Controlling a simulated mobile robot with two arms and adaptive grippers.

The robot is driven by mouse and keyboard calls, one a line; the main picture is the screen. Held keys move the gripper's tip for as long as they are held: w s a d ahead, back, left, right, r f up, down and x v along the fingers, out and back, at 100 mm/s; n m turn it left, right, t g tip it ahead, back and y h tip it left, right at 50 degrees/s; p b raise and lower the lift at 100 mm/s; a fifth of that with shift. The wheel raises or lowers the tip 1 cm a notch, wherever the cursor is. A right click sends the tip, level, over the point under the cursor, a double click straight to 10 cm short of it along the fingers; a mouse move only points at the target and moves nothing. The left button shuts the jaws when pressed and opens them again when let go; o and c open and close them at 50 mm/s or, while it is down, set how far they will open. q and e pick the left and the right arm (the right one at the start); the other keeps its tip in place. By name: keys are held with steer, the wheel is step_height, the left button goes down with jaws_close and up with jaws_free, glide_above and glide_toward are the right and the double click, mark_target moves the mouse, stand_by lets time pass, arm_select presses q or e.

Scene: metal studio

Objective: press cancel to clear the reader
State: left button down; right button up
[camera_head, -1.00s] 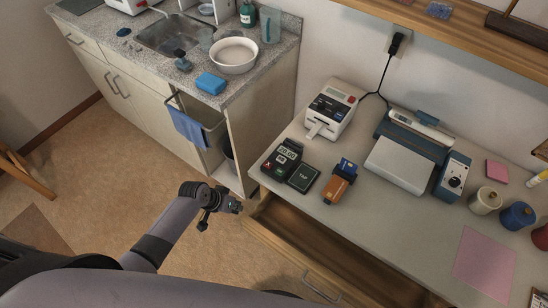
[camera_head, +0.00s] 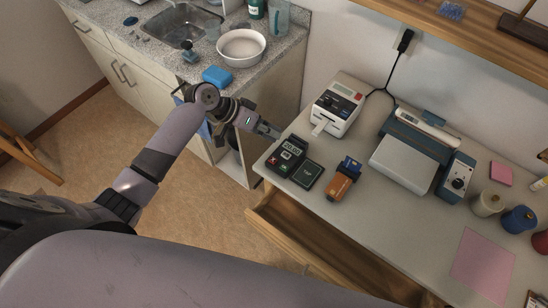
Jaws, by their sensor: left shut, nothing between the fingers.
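The card reader (camera_head: 289,154) is a dark handheld terminal with a small screen and a few coloured keys, lying near the left edge of the desk. The red key shows at its lower left. A dark square tap pad (camera_head: 306,174) lies beside it on the right. My left gripper (camera_head: 274,133) is shut and empty, with its fingertips just above and left of the reader in the picture. I cannot tell whether they touch it. My right gripper is not in view.
A white label printer (camera_head: 337,108) stands behind the reader. An orange and blue card holder (camera_head: 343,178) is to its right, then a laminator-like machine (camera_head: 404,160). An open drawer (camera_head: 295,228) juts out below the desk. The sink counter (camera_head: 262,73) is at the left.

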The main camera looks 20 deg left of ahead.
arm_select(q)
steer(key=shift+f, duration=0.15)
steer(key=b, duration=0.7)
glide_above(272, 158)
step_height(272, 158, down, 7)
steer(key=shift+w+r, duration=0.1)
steer(key=shift+r, duration=0.1)
steer(key=shift+f+b, duration=0.4)
steer(key=shift+f, duration=0.65)
steer(key=shift+f, duration=0.1)
steer(key=shift+f, duration=0.3)
steer(key=shift+f+b, duration=0.45)
stand_by(0.6)
stand_by(0.3)
steer(key=shift+r+p, duration=0.85)
steer(key=shift+p, duration=0.05)
